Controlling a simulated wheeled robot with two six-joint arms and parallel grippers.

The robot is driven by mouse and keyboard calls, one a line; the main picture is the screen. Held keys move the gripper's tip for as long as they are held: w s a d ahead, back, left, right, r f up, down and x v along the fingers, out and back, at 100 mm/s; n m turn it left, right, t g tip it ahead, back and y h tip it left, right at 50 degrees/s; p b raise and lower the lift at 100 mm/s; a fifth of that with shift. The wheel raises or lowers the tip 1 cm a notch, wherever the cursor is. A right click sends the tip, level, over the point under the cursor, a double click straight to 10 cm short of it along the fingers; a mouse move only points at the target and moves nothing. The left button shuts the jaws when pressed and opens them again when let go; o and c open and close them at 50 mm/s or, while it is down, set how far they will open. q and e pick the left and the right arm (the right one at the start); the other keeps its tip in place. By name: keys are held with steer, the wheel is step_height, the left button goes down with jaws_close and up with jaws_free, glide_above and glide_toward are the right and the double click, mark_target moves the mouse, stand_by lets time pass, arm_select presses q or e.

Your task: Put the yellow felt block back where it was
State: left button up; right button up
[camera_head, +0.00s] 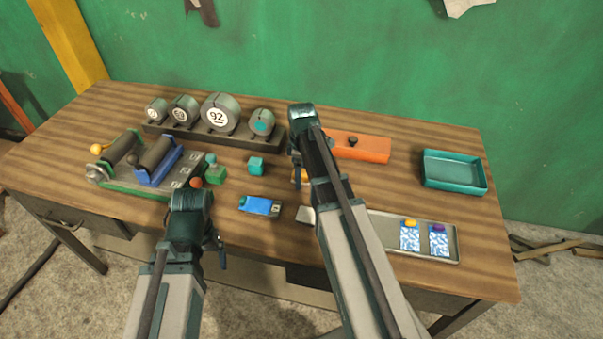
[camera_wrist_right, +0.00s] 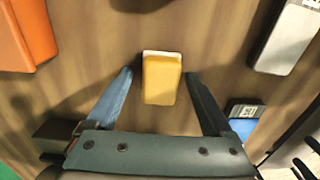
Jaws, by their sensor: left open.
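The yellow felt block (camera_wrist_right: 162,80), with a pale strip along its far edge, lies on the wooden table in the right wrist view. In the head view only a small yellow bit (camera_head: 304,176) shows beside my right gripper; the rest is hidden. My right gripper (camera_wrist_right: 159,76) is open, with one finger on each side of the block and a gap at both sides. It also shows in the head view (camera_head: 297,172), pointing down at the table. My left gripper (camera_head: 219,250) is open and empty near the table's front edge, and its fingers are only partly visible.
A blue box (camera_head: 261,206), teal cube (camera_head: 256,165) and green block (camera_head: 215,175) lie left of my right arm. A roller fixture (camera_head: 135,181) and weight rack (camera_head: 225,138) stand behind. An orange piece (camera_head: 370,148), teal tray (camera_head: 455,184) and grey tray (camera_head: 385,225) are right.

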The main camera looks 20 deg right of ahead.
steer(key=shift+r, duration=0.2)
step_height(320, 180, up, 12)
steer(key=p, duration=1.2)
steer(key=shift+f, duration=0.2)
step_height(320, 180, down, 12)
steer(key=b, duration=1.2)
steer(key=shift+r, duration=0.15)
step_height(320, 180, up, 13)
steer(key=p, duration=1.3)
step_height(320, 180, down, 13)
steer(key=b, duration=1.3)
steer(key=shift+f, duration=0.2)
steer(key=r+p, duration=0.4)
steer(key=shift+s+a+r, duration=0.1)
steer(key=shift+s+r, duration=0.1)
steer(key=shift+r, duration=0.05)
steer(key=s+a, duration=0.2)
steer(key=s, duration=0.2)
steer(key=s+a, duration=0.2)
steer(key=s, duration=0.3)
steer(key=s+a+r+p, duration=0.1)
steer(key=s+a, duration=0.1)
steer(key=s, duration=0.2)
steer(key=shift+s, duration=0.4)
